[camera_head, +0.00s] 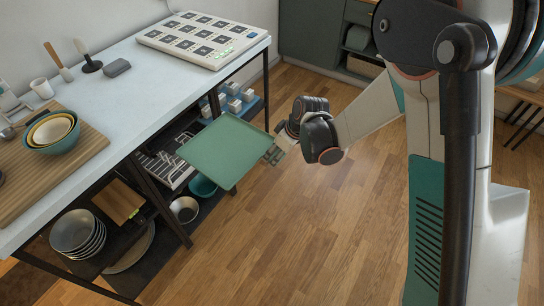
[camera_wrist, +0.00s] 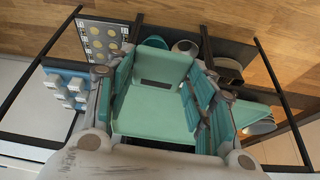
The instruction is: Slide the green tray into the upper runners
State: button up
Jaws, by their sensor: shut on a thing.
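The green tray (camera_head: 226,148) is a flat, shallow tray with a low rim. It is held out in the air at the near side of the workbench, its left part close to the table's edge and frame. My gripper (camera_head: 275,152) is shut on its right edge. In the wrist view the tray (camera_wrist: 152,112) lies between my teal-padded fingers and extends away from them. I cannot make out the upper runners; the tray and table frame cover part of the space under the top. The tray looks roughly level.
The pale workbench (camera_head: 140,95) has dark legs and a lower shelf with stacked bowls (camera_head: 78,232), a white rack (camera_head: 165,170) and a blue tray of small blocks (camera_head: 236,103). A panel of dark squares (camera_head: 203,38) lies on top. The wooden floor (camera_head: 300,230) in front is clear.

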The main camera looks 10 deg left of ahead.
aim_at(253, 149)
jog(key=shift+s+a+f+n, duration=0.1)
jog(key=shift+a+f+n, duration=0.1)
jog(key=shift+a, duration=0.35)
jog(key=shift+s+a+f+n, duration=0.1)
jog(key=shift+a+n, duration=0.1)
jog(key=shift+a, duration=0.3)
jog(key=shift+d+b, duration=0.1)
jog(key=shift+b, duration=0.2)
jog(key=shift+w+a, duration=0.35)
jog(key=shift+a, duration=0.6)
jog(key=shift+w+a, duration=0.4)
jog(key=shift+a, duration=0.5)
jog(key=shift+w+a, duration=0.35)
jog(key=shift+a, duration=0.6)
jog(key=shift+a+b, duration=0.15)
jog(key=shift+b, duration=0.15)
